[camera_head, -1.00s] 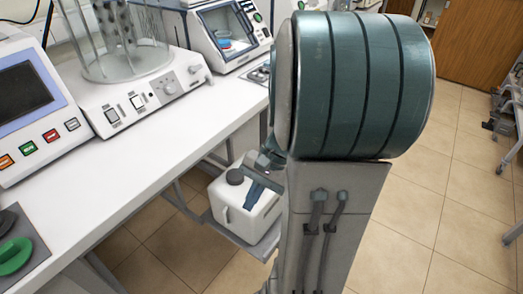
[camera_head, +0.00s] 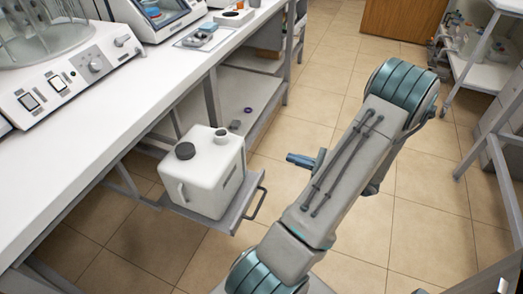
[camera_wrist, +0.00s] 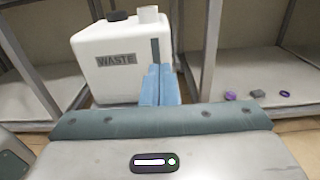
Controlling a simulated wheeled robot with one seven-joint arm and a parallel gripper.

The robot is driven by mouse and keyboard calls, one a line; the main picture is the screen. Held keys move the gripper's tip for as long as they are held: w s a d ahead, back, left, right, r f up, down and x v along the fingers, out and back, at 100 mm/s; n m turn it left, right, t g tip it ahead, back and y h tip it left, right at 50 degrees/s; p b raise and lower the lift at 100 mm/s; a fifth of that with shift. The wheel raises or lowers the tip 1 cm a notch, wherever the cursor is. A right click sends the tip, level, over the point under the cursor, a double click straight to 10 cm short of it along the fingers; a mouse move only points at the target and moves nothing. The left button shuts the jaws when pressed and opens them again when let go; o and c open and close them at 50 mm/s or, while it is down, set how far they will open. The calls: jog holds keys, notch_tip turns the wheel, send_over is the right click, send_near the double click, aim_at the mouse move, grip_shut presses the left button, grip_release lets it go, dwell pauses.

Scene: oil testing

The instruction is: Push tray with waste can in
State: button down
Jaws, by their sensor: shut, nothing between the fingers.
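The white waste can (camera_head: 207,172) with a dark cap stands upright on a grey pull-out tray (camera_head: 232,217). The tray juts out from under the white bench, and its handle (camera_head: 257,204) faces the aisle. In the wrist view the can (camera_wrist: 118,75) shows its WASTE label. My gripper (camera_head: 290,159) is to the right of the can, apart from it in the head view, with blue fingers. In the wrist view its fingers (camera_wrist: 160,80) are together and empty, in front of the can's right part. The tray is mostly hidden in the wrist view.
The white bench (camera_head: 95,125) carries lab machines, with metal legs and a lower shelf (camera_head: 240,95) beneath. Small items (camera_wrist: 257,94) lie on that shelf. Tiled floor (camera_head: 330,70) is open to the right. A cart (camera_head: 485,75) stands at the far right.

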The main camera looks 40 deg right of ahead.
aim_at(244, 143)
jog(key=b+x, duration=0.1)
jog(key=x, duration=1.3)
jog(key=shift+b, duration=0.3)
jog(key=shift+d, duration=0.1)
